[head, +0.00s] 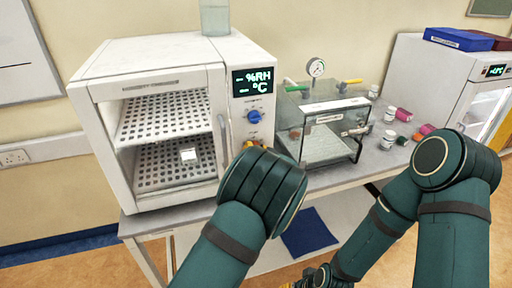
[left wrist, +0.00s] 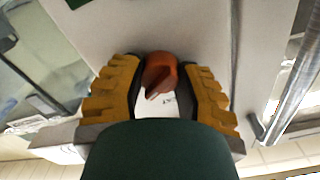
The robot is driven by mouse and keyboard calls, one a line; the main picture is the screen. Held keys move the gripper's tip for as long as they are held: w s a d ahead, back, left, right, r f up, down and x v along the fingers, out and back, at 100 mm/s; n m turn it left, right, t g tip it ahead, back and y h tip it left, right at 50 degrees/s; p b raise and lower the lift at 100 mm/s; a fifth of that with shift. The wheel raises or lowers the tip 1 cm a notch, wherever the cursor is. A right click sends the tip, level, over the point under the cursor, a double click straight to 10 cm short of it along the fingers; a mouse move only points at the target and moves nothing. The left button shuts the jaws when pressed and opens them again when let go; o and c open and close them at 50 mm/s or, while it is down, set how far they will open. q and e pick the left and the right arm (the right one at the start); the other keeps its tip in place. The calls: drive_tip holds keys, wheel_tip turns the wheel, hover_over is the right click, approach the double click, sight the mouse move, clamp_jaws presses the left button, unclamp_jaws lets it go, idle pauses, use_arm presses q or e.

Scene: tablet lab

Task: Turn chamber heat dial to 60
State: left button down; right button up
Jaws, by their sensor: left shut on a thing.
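The white chamber (head: 150,52) stands on the table at left, with a control panel on its right front. Its display (head: 253,82) shows dashes with %RH and °C. A blue dial (head: 254,116) sits below the display. In the left wrist view, an orange-red dial (left wrist: 160,76) sits between the yellow finger pads of my left gripper (left wrist: 158,92), which is shut on it. In the head view my left gripper (head: 250,146) is at the lower panel and its wrist hides this dial. My right gripper (head: 290,284) is barely visible at the bottom edge.
The chamber's handle (head: 223,138) is left of the panel. A clear box (head: 325,135) with a gauge (head: 316,67) stands to the right. Small jars (head: 389,138) and pink-capped bottles (head: 403,114) are farther right, before a white cabinet (head: 428,75).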

use_arm(q)
drive_tip(key=shift+m, duration=0.3)
drive_tip(key=c, duration=0.5)
unclamp_jaws()
drive_tip(key=shift+c, duration=0.2)
drive_tip(key=v, duration=1.2)
